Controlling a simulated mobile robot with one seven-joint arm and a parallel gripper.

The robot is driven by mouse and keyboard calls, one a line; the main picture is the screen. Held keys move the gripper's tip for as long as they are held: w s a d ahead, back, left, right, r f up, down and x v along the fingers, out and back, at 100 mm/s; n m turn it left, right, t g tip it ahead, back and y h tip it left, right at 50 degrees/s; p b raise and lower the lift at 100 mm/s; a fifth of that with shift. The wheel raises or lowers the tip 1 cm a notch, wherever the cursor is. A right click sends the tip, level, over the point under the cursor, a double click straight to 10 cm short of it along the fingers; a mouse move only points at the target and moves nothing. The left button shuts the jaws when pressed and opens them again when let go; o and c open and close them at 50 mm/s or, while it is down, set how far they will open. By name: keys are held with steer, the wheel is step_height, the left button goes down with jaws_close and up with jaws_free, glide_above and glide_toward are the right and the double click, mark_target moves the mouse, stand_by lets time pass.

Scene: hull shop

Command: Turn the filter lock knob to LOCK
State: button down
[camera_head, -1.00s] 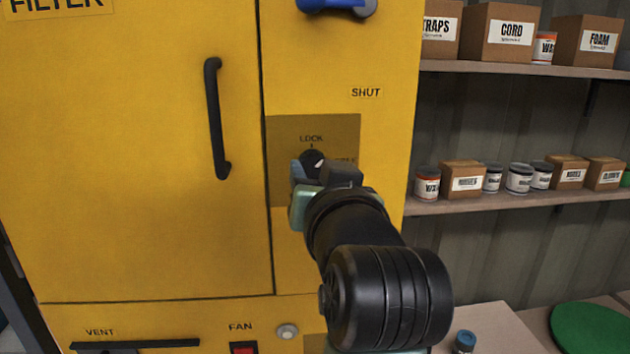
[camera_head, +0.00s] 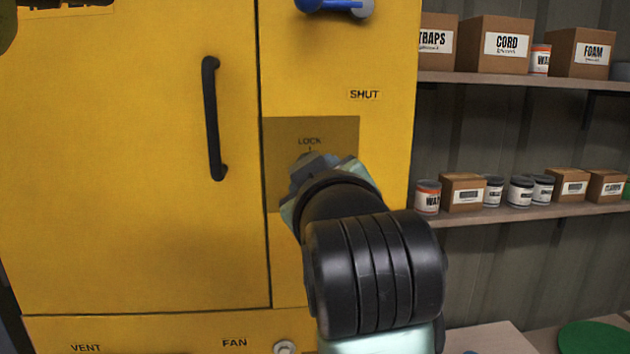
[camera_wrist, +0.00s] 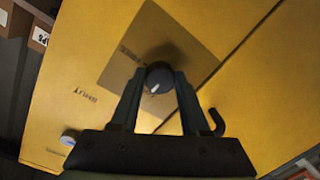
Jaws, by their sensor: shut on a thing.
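The filter lock knob (camera_wrist: 158,78) is a dark round knob with a white pointer mark, on a brownish square plate (camera_head: 336,135) of the yellow cabinet. In the head view a LOCK label with a short tick shows above it, but my wrist hides the knob. My gripper (camera_wrist: 158,82) is shut on the knob, one finger on each side, as the wrist view shows. In the head view my gripper (camera_head: 314,168) is at the plate. In the wrist view the white mark points down and slightly left. I cannot tell which label it lines up with.
The yellow cabinet door (camera_head: 130,170) with a black handle (camera_head: 213,120) is at left of the plate. A blue lever (camera_head: 335,5) is above, near a SHUT label (camera_head: 364,95). Shelves (camera_head: 525,212) with boxes and cans stand at right.

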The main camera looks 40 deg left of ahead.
stand_by(0.4)
steer(key=shift+r, duration=0.1)
steer(key=shift+c, duration=1.9)
jaws_free()
steer(key=f+p+v, duration=0.1)
steer(key=v, duration=1.2)
steer(key=shift+r, duration=0.4)
